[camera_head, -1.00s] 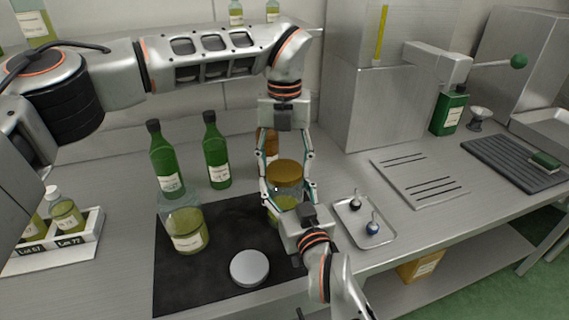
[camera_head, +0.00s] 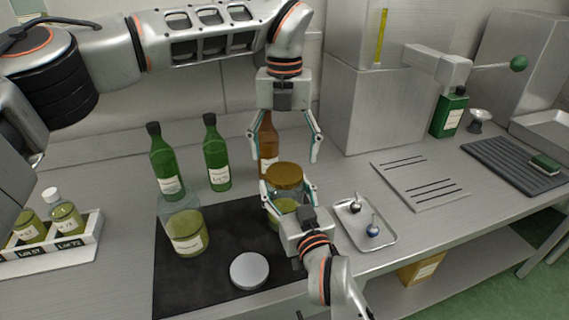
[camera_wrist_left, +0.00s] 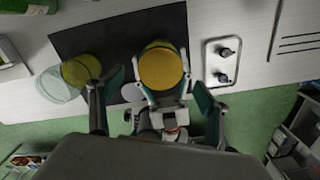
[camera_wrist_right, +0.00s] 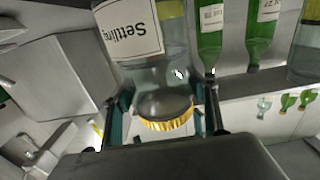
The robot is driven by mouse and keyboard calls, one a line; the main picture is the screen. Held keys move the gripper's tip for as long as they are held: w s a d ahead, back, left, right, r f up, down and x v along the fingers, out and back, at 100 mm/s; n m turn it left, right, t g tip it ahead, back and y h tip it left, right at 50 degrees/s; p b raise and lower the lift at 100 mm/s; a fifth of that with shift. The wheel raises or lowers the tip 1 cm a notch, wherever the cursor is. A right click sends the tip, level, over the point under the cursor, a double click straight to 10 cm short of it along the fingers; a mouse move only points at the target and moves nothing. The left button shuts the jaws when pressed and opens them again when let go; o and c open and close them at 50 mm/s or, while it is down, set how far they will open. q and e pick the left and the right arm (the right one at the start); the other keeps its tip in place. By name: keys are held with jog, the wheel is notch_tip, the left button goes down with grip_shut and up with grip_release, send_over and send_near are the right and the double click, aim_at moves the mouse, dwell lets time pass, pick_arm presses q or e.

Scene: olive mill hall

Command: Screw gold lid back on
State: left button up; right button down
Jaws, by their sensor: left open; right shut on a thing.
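The gold lid (camera_head: 285,174) sits on the mouth of a glass jar (camera_head: 283,217) with yellow-green liquid, over the dark mat; I cannot tell how tightly it is screwed. The lid also shows in the left wrist view (camera_wrist_left: 161,68) and in the right wrist view (camera_wrist_right: 166,122), where the jar's label (camera_wrist_right: 128,28) reads "Settling". My right gripper (camera_head: 288,190) is shut around the jar just below the lid. My left gripper (camera_head: 285,148) is open and empty, pointing down above the lid, fingers apart and clear of it.
On the dark mat (camera_head: 225,222) are another glass jar (camera_head: 187,238) and a silver-grey disc (camera_head: 249,270). Green bottles (camera_head: 217,160) and a brown bottle (camera_head: 268,150) stand behind. A small tray (camera_head: 352,236) with two knobbed pieces lies to the right. A sample rack (camera_head: 84,243) stands left.

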pick_arm(q)
notch_tip(320, 180, up, 8)
jog(key=shift+f, duration=0.25)
pick_arm(e)
jog(key=c, duration=0.6)
grip_release()
jog(key=shift+c, duration=0.2)
jog(key=shift+s, duration=0.1)
jog(key=v, duration=1.2)
